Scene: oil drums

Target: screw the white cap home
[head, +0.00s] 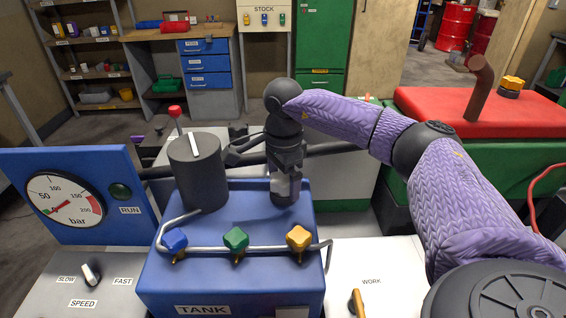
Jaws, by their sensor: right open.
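My right gripper (285,182) points down over the back right part of the blue tank (232,284), at the end of my purple-sleeved arm. It is open, over a dark upright cylinder (285,199). A small pale patch shows between the fingers; I cannot tell whether it is the white cap or part of the gripper. No white cap shows clearly elsewhere. My left gripper is not clearly in view.
A dark drum-shaped knob with a white pointer (198,172) stands left of the gripper. A bent grey pipe with blue, green and orange valve handles (236,238) crosses the tank front. A gauge panel (65,205) stands left, a red-topped green drum unit (430,108) right.

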